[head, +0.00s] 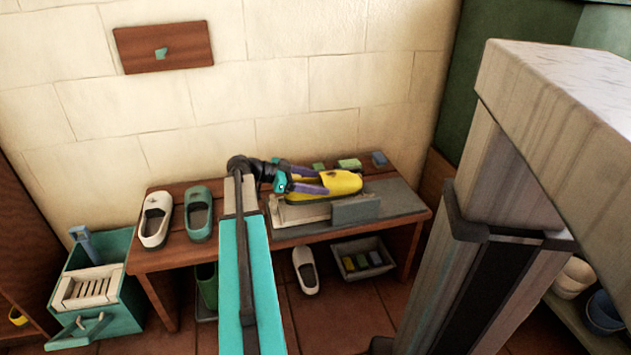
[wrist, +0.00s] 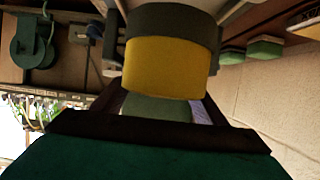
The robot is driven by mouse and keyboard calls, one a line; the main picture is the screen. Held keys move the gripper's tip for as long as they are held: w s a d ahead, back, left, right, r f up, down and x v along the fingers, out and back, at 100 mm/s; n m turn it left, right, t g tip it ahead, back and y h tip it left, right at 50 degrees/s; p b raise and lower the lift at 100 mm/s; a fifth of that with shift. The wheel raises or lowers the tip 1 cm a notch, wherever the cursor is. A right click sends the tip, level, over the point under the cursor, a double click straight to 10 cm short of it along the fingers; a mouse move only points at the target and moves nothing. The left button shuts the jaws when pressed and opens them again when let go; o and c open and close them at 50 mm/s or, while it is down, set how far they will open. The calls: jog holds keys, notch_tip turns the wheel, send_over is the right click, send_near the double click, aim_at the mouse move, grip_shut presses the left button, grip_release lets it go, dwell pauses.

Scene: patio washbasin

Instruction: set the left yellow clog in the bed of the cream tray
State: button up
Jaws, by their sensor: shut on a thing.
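The yellow clog (head: 343,182) is held at its near left end between the purple fingers of my gripper (head: 318,183). In the wrist view the yellow clog (wrist: 170,66) fills the space between the fingers, with a dark band along its upper edge. The cream tray (head: 300,214) lies on the bench below the clog. The clog appears over the tray, roughly level, pointing right. Whether its underside touches the tray bed cannot be told, as the clog and a grey block hide much of the bed.
The grey block (head: 356,208) stands at the tray's front right. A white clog (head: 155,220) and a green clog (head: 199,214) sit on the wooden bench (head: 165,258) at left. Small green and blue blocks lie behind the tray. A white clog (head: 305,270) and a crate (head: 364,273) are below.

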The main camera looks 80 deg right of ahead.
jog(key=shift+f+b, duration=1.35)
jog(key=shift+f, duration=0.75)
jog(key=o, duration=1.3)
jog(key=p+v, duration=0.4)
jog(key=v, duration=0.9)
jog(key=shift+w+a+r, duration=0.1)
jog(key=shift+w+r, duration=0.05)
jog(key=shift+w, duration=0.15)
